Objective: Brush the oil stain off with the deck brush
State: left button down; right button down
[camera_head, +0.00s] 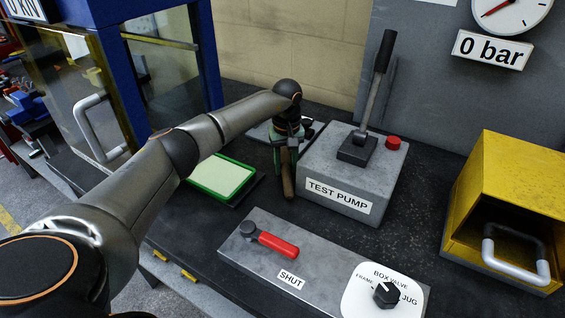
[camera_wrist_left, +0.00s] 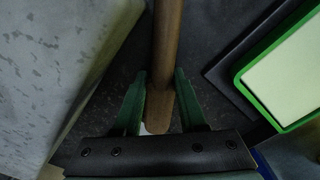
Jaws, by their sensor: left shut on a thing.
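My left gripper (camera_head: 287,160) points down just left of the grey test pump box. Its green fingers also show in the left wrist view (camera_wrist_left: 161,76), closed on both sides of a round brown wooden handle (camera_wrist_left: 168,40). The handle (camera_head: 288,184) shows below the fingers in the head view, apparently that of the deck brush. The bristle end of the brush cannot be made out in either view. I cannot pick out an oil stain on the dark speckled bench top (camera_head: 400,225). My right gripper is in neither view.
The test pump (camera_head: 335,170) with its upright lever (camera_head: 375,85) stands close right of the gripper. A green-framed pad (camera_head: 221,177) lies to the left. In front is a valve panel (camera_head: 320,262) with a red handle (camera_head: 278,245). A yellow box (camera_head: 520,165) stands at right.

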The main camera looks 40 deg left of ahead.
pick_arm(q)
notch_tip(320, 180, up, 6)
jog(key=p, duration=0.4)
dwell(0.3)
jog(key=shift+r, duration=1.45)
